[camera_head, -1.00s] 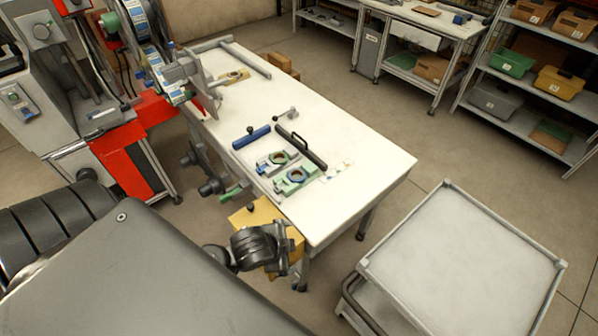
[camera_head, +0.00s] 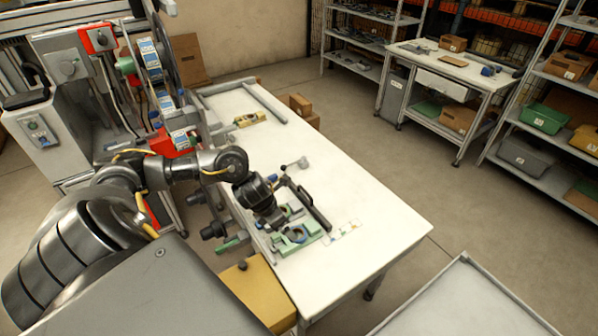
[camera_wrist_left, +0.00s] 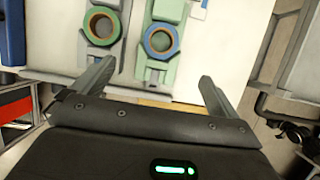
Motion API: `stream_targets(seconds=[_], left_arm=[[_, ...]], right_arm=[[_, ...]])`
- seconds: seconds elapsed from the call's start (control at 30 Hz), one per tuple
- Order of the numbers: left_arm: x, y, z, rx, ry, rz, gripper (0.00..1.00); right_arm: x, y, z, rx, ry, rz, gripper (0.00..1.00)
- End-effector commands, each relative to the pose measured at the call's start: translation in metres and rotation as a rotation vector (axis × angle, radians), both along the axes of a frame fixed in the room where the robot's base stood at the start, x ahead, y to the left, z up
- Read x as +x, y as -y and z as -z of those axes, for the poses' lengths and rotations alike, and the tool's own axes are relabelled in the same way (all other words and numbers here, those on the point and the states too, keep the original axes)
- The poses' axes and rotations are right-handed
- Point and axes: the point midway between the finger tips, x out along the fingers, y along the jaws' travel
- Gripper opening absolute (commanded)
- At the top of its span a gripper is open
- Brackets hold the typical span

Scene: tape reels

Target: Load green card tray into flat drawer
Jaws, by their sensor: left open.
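The light green tray (camera_head: 297,238) lies on the white table (camera_head: 340,262) near its near long edge. A blue and orange ring sits on it; it also shows in the left wrist view (camera_wrist_left: 158,52). My left gripper (camera_head: 278,212) is open and empty, above the table by the trays. In the left wrist view its fingers (camera_wrist_left: 155,75) point toward both trays, apart from them. A yellow drawer-like box (camera_head: 257,288) with a black knob sticks out below the table edge. My right gripper is out of view.
A black handled bar (camera_head: 312,208) lies just beyond the trays, with small cards (camera_head: 343,229) to the right. A blue bar (camera_wrist_left: 12,35) is left of them in the wrist view. A grey-topped cart (camera_head: 465,300) stands at lower right. The table's right end is clear.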

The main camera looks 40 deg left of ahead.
Motion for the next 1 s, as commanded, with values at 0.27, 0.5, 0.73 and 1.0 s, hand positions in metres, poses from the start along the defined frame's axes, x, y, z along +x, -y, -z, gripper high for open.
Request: stream_targets(seconds=[0.27, 0.5, 0.73, 1.0], left_arm=[[0.015, 0.006, 0.038, -0.004, -0.001, -0.005, 0.98], [0.02, 0.007, 0.049, -0.003, 0.001, -0.002, 0.98], [0.026, 0.011, 0.069, -0.005, -0.003, -0.006, 0.98], [0.037, 0.013, 0.097, -0.002, 0.002, -0.004, 0.98]], right_arm=[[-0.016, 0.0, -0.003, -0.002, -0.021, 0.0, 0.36], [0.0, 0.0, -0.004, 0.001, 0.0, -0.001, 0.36], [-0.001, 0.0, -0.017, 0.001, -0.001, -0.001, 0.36], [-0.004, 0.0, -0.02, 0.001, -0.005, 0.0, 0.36]])
